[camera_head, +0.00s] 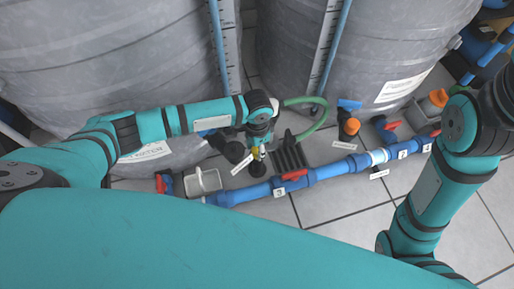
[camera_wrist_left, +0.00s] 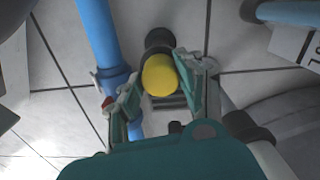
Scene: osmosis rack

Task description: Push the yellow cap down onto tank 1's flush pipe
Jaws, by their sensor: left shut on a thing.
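The yellow cap (camera_wrist_left: 160,75) sits between the two fingers of my left gripper (camera_wrist_left: 157,88) in the left wrist view. The gripper is shut on it. In the head view my left gripper (camera_head: 259,147) points down beside the blue pipe, and only a small bit of the yellow cap (camera_head: 256,152) shows. A black pipe part (camera_wrist_left: 158,39) shows just beyond the cap in the wrist view. I cannot tell whether the cap touches it or whether it is the flush pipe. My right arm comes in from the right; its gripper is out of view.
A blue pipe (camera_head: 335,168) with red valve handles (camera_head: 291,176) runs along the floor. Large grey tanks (camera_head: 345,45) stand behind. An orange cap (camera_head: 352,126) stands to the right, and a green hose (camera_head: 318,118) curves behind my gripper. Tiled floor (camera_head: 345,215) is clear in front.

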